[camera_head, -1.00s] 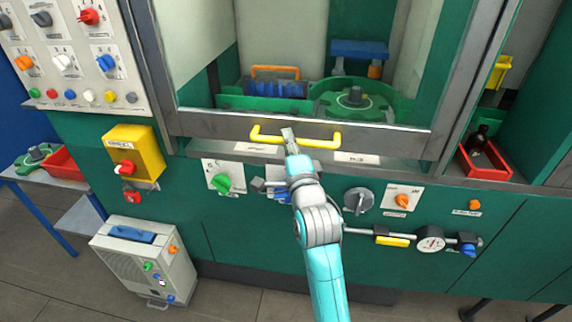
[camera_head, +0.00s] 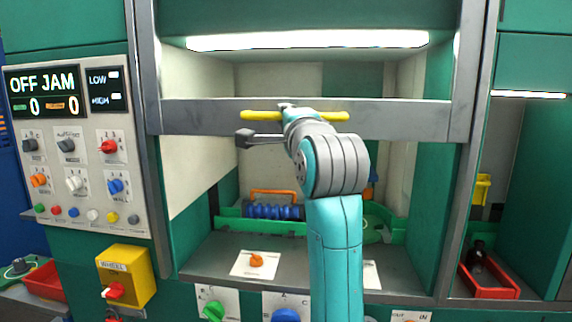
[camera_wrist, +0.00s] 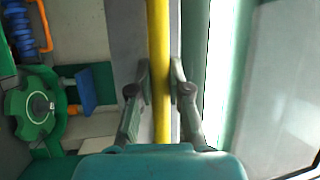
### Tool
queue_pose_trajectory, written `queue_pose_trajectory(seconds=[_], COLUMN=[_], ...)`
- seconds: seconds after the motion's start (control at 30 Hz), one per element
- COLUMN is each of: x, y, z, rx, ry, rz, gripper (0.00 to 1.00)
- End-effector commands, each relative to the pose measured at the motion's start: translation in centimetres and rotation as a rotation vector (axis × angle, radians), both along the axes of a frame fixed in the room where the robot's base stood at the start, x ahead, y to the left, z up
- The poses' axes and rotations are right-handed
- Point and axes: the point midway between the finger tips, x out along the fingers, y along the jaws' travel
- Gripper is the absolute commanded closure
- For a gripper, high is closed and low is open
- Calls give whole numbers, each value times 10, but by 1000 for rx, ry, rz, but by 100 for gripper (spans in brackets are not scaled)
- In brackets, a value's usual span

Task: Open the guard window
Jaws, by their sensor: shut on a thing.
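The guard window's grey bottom rail (camera_head: 205,115) now sits high across the machine opening, with open space below it. The yellow handle bar (camera_head: 262,115) runs along this rail. My gripper (camera_head: 287,108) is at the middle of the handle, its fingers mostly hidden behind my wrist in the head view. In the wrist view, the fingers of my gripper (camera_wrist: 160,82) stand on both sides of the yellow handle (camera_wrist: 158,40) and are shut on it. The rail shows beside the handle there.
Inside the opening are a blue ribbed roller (camera_head: 272,212) with an orange handle and a green star wheel (camera_wrist: 35,105). A control panel (camera_head: 75,170) is at left. A red bin (camera_head: 490,280) holding a dark bottle is at lower right.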

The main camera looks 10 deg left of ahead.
Motion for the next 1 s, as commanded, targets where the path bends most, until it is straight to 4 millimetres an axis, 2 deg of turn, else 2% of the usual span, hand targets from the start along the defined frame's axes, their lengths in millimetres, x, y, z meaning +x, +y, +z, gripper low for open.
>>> queue_pose_trajectory(seconds=[0.03,0.2,0.4,0.6,0.97,1.0], x=[-1,-1,0,0,1,1], y=[0,0,0,0,0,0], z=[18,56,83,93,93,93], rx=[3,2,1,0,0,0], ry=[-6,-4,-2,-1,0,0], rz=[0,0,0,0,0,0], gripper=[100,100,100,100,100,75])
